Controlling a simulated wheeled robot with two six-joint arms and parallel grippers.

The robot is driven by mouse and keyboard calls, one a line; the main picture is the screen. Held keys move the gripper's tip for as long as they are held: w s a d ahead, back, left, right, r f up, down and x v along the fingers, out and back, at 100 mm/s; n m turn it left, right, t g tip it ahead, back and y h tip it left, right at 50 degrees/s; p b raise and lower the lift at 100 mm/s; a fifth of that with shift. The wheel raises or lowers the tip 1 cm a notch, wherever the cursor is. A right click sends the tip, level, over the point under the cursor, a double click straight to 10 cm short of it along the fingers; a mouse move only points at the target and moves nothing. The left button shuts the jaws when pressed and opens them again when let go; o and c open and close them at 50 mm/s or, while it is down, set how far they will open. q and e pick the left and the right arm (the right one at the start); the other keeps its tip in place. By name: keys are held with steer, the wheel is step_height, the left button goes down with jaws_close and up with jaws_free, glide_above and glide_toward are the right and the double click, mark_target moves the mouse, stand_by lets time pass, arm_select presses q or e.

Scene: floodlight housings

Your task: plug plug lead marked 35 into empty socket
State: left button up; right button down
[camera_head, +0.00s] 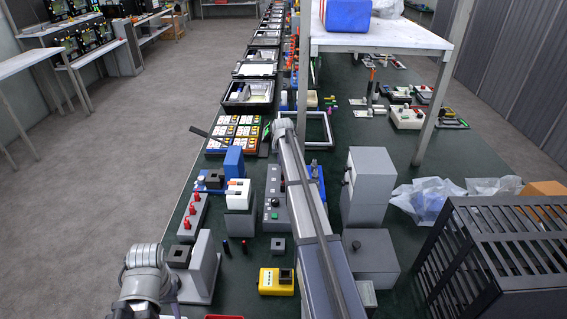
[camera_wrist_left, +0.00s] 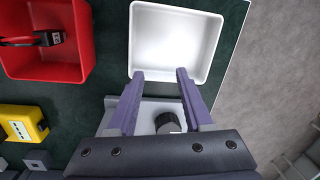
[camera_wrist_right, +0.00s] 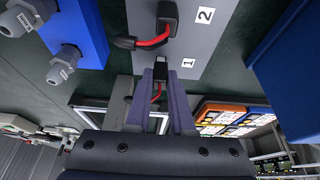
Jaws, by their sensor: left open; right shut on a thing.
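In the right wrist view my right gripper (camera_wrist_right: 160,75) is shut on a dark plug (camera_wrist_right: 160,70) with a short red lead (camera_wrist_right: 157,92). The plug is at the edge of a grey panel (camera_wrist_right: 205,32) beside the label 1; I cannot tell whether it is seated. Another black plug with a red lead (camera_wrist_right: 155,40) is at the panel near the label 2. No marking 35 is readable. My left gripper (camera_wrist_left: 158,78) is open and empty in the left wrist view, above a grey part with a black knob (camera_wrist_left: 167,122).
A red tray (camera_wrist_left: 78,62) holds a black plug with a cable (camera_wrist_left: 42,39). An empty white tray (camera_wrist_left: 175,45) is beside it. A blue box with grey glands (camera_wrist_right: 90,25) is left of the panel. A dark slatted crate (camera_head: 500,245) stands front right.

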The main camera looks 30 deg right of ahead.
arm_select(q)
steer(key=shift+f+b, duration=0.45)
arm_select(e)
steer(key=shift+f, duration=0.45)
steer(key=c, duration=0.7)
jaws_free()
arm_select(q)
steer(key=shift+r, duration=0.15)
arm_select(e)
steer(key=shift+r, duration=0.15)
arm_select(q)
step_height(320, 180, up, 7)
steer(key=p, duration=0.7)
arm_select(e)
steer(key=v, duration=0.7)
steer(key=shift+s+r, duration=0.15)
steer(key=shift+r, duration=0.1)
steer(key=shift+a, duration=0.1)
